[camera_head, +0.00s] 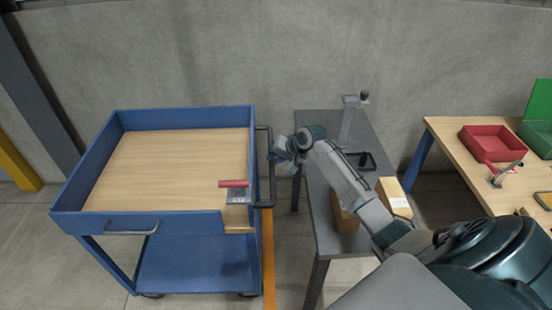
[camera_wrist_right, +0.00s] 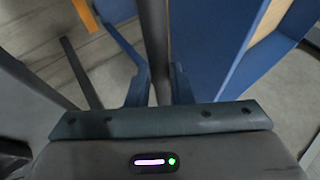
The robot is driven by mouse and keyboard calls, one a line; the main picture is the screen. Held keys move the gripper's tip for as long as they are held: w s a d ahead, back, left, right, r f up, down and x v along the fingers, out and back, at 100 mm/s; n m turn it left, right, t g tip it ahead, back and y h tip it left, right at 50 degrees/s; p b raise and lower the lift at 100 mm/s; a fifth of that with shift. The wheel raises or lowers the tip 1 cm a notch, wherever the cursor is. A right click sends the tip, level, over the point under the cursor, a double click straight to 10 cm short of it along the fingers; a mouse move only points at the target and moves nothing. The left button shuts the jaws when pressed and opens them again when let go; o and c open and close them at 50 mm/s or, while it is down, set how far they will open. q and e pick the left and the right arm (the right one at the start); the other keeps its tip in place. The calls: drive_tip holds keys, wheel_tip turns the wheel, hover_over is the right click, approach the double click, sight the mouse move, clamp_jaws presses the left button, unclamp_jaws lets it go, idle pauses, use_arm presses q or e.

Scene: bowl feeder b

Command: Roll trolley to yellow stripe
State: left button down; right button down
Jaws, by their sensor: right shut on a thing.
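The blue trolley (camera_head: 185,222) with a wooden top stands at the left in the head view. Its dark handle (camera_head: 265,204) sticks out from its right side and also shows as an upright bar in the right wrist view (camera_wrist_right: 154,40). My right gripper (camera_head: 275,156) is shut on this handle, with a finger on each side of the bar in the right wrist view (camera_wrist_right: 160,88). The yellow-orange stripe (camera_head: 268,265) runs along the floor just right of the trolley's right side, below the handle. The trolley hides part of the floor. My left gripper is not in view.
A red-handled tool (camera_head: 234,184) lies on the trolley top. A grey table (camera_head: 318,205) with boxes and a stand is close to the right of the stripe. A wooden workbench (camera_head: 450,145) with a red bin (camera_head: 490,142) is farther right. A concrete wall is behind.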

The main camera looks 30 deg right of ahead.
drive_tip(key=s+d, duration=0.1)
drive_tip(key=s+d+p, duration=0.1)
drive_tip(key=d, duration=0.1)
drive_tip(key=shift+s+d+f, duration=0.15)
drive_tip(key=shift+d+f, duration=0.05)
drive_tip(key=c, duration=1.5)
unclamp_jaws()
drive_tip(key=shift+a, duration=0.15)
drive_tip(key=shift+o, duration=1)
drive_tip(key=shift+w+a, duration=0.1)
drive_tip(key=shift+w, duration=0.15)
drive_tip(key=v, duration=1)
drive_tip(key=shift+s+r, duration=0.25)
drive_tip(key=shift+r, duration=0.05)
